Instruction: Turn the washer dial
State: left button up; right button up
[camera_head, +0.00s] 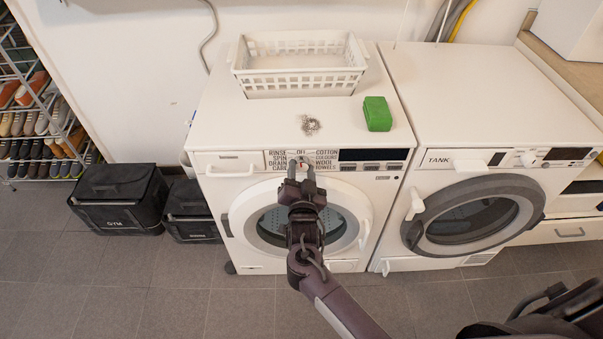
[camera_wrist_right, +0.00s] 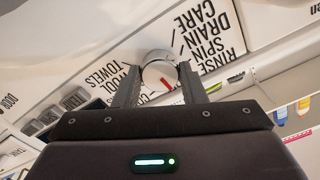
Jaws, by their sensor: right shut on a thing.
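The washer (camera_head: 215,225) is a white front loader, with its control panel along the upper front. Its dial (camera_wrist_right: 158,72) is a round pale knob with a red mark, seen in the right wrist view. Printed labels such as RINSE, SPIN, DRAIN, WOOL and TOWELS surround it. My right gripper (camera_head: 302,165) is in front of the panel in the head view and covers most of the dial there. In the right wrist view its two fingers (camera_wrist_right: 158,82) stand on either side of the dial, shut on it. My left gripper is not in view.
A white basket (camera_head: 300,82), a green block (camera_head: 377,114) and a small silvery item (camera_head: 310,125) are on the washer top. A second machine (camera_head: 440,100) stands to the right.

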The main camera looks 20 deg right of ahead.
jog(key=shift+m, duration=0.6)
jog(key=o, duration=1)
jog(key=v, duration=0.8)
jog(key=shift+b, duration=0.4)
jog(key=shift+w, duration=0.1)
